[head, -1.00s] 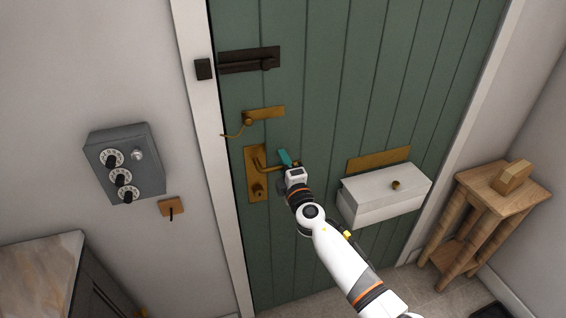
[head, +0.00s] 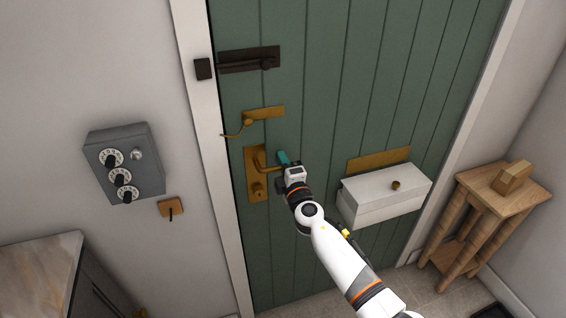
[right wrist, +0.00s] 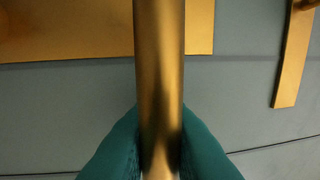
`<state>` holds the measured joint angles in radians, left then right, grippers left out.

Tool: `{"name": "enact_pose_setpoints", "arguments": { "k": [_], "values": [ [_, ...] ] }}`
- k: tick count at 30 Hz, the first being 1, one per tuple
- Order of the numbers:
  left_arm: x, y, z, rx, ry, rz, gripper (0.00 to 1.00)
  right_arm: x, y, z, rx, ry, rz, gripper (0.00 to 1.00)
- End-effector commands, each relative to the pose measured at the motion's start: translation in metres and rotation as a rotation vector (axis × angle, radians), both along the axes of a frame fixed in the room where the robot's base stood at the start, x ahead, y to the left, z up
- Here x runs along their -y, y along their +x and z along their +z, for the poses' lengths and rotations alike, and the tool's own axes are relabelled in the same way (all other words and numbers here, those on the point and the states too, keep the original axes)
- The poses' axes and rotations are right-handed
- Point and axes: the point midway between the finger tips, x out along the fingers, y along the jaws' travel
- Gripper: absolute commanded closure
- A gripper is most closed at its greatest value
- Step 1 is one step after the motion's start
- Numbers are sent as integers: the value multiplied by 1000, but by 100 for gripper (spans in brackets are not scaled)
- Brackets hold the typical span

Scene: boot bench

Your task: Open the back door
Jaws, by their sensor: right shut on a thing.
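The green plank back door (head: 330,100) stands shut in its white frame. A brass lever handle on a plate (head: 256,178) is at its left side. My right gripper (head: 283,160), with teal fingers, is at the lever. In the right wrist view the brass lever (right wrist: 160,70) runs between the teal fingers (right wrist: 160,155), which are shut on it. Above the handle are a brass hook latch (head: 262,114) and a dark bolt (head: 250,60), whose keeper (head: 203,69) is on the frame. The bolt seems drawn back from the keeper. My left gripper is not in view.
A white box with a brass knob (head: 385,197) sits on the door below a brass plate (head: 379,159), right of my arm. A wooden stool (head: 492,200) bears a wooden block (head: 511,177).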

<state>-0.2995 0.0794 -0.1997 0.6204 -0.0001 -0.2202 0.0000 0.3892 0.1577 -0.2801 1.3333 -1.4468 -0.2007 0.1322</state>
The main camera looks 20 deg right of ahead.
Motion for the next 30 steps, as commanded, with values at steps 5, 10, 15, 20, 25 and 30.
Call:
{"name": "enact_pose_setpoints", "arguments": {
  "k": [5, 10, 15, 20, 25, 30],
  "values": [
    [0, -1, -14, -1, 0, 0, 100, -1, 0, -10, -3, 81, 0, 100],
    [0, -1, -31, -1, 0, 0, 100, -2, 0, -20, -6, 203, 0, 100],
    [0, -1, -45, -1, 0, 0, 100, -5, 0, -29, -12, 339, 1, 100],
    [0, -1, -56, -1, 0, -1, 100, -8, -1, -35, -16, 456, 1, 100],
    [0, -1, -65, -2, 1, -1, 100, -11, -1, -40, -19, 553, 0, 100],
    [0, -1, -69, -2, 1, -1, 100, -13, -1, -43, -23, 615, 0, 100]
  ]
}}
